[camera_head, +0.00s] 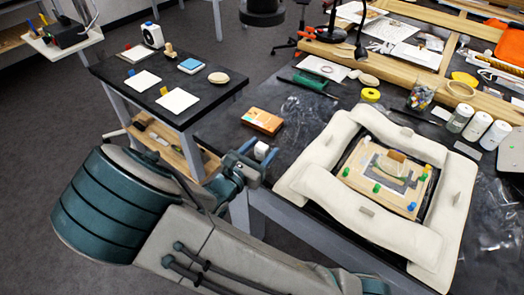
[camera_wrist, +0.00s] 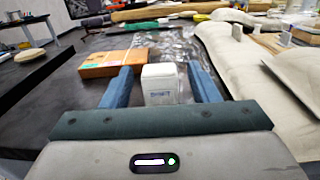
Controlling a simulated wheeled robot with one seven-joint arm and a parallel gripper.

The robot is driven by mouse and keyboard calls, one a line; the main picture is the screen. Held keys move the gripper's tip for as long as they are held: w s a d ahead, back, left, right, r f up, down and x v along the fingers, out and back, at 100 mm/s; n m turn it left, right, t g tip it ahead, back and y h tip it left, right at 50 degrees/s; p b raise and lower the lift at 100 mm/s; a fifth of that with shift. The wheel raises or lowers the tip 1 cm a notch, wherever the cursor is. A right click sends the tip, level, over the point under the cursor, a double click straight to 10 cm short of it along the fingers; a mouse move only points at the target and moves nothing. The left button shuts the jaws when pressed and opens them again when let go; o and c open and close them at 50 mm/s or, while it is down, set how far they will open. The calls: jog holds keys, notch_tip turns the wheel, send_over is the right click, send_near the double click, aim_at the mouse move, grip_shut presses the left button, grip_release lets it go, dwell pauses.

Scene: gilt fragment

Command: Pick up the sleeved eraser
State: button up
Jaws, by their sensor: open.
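A small white block with faint blue-grey marking, which looks like the sleeved eraser (camera_wrist: 160,84), stands between the two blue fingers of my gripper (camera_wrist: 160,76) in the wrist view. The fingers are open, with a gap visible on each side of it. In the head view the eraser's white top (camera_head: 261,149) shows at the near left edge of the dark workbench, with my gripper (camera_head: 257,156) around it. My arm and fingers hide its lower part there.
An orange box (camera_head: 262,121) lies just beyond the gripper. A cream padded frame (camera_head: 308,160) around a wooden panel (camera_head: 385,176) lies to the right. A side table (camera_head: 215,95) with cards and small items stands at left.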

jog(key=shift+w+d, duration=0.2)
jog(key=shift+w, duration=0.05)
jog(key=c, duration=1.1)
jog(key=shift+o, duration=0.2)
